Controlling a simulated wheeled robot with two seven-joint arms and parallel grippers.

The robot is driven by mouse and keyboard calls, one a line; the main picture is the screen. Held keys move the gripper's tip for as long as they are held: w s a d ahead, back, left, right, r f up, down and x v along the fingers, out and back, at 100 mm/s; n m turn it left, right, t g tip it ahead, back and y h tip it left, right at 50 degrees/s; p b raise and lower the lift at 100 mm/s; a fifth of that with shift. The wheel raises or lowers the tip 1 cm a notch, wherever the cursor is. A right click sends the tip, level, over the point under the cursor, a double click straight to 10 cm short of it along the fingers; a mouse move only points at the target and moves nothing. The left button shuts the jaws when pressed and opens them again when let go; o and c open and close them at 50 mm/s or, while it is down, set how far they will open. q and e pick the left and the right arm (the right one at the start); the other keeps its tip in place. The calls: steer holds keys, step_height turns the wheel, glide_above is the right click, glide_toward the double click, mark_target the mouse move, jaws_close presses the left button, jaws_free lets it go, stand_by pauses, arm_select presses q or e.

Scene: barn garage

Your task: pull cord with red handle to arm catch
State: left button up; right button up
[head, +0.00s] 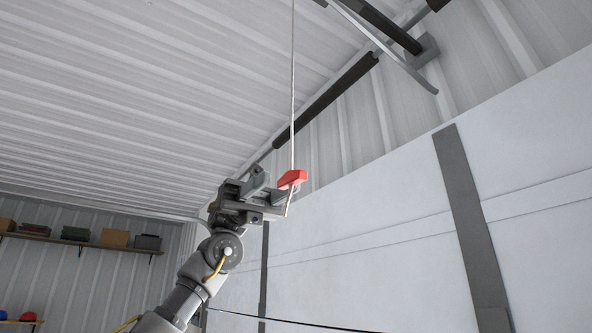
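A thin pale cord (292,85) hangs down from the top of the picture. A red handle (292,179) is on the cord, near the middle of the view. My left gripper (283,196) is raised from below left, with its fingertips right at the handle. The red block shows just above and beside the fingers and looks to touch them. I cannot tell whether the fingers are closed on it, as its lower part is partly hidden by them. My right gripper is not in view. No catch can be made out clearly.
A large white door panel with dark vertical straps (470,225) fills the right side. Dark rail and bar parts (327,101) run above it under the corrugated ceiling. A shelf (75,241) with boxes is on the far left wall.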

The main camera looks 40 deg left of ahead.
mark_target(297, 171)
arm_select(q)
steer(key=p+x, duration=0.1)
steer(key=x, duration=0.5)
steer(key=shift+d, duration=0.3)
steer(key=shift+s, duration=0.1)
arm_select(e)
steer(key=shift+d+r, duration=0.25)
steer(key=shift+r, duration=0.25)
arm_select(q)
jaws_close()
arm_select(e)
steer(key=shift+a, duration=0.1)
